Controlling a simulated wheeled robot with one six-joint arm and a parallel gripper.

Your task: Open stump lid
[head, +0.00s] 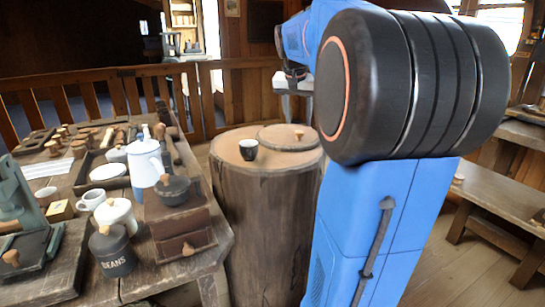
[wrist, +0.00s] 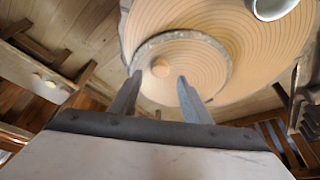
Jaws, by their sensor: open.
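The tree stump (head: 262,225) stands upright on the floor beside the table in the head view. Its round wooden lid (head: 280,141) lies flat on the right back part of the top, with a small pale knob (head: 299,134). In the wrist view the lid (wrist: 205,63) has a dark rim, and its round knob (wrist: 161,68) appears between my fingertips. My gripper (wrist: 160,76) is open and empty, pointing at the lid; I cannot tell how far above the knob it is. The ringed stump top (wrist: 255,55) shows around the lid.
A dark cup (head: 248,150) stands on the stump left of the lid. A bench (head: 500,200) stands at right.

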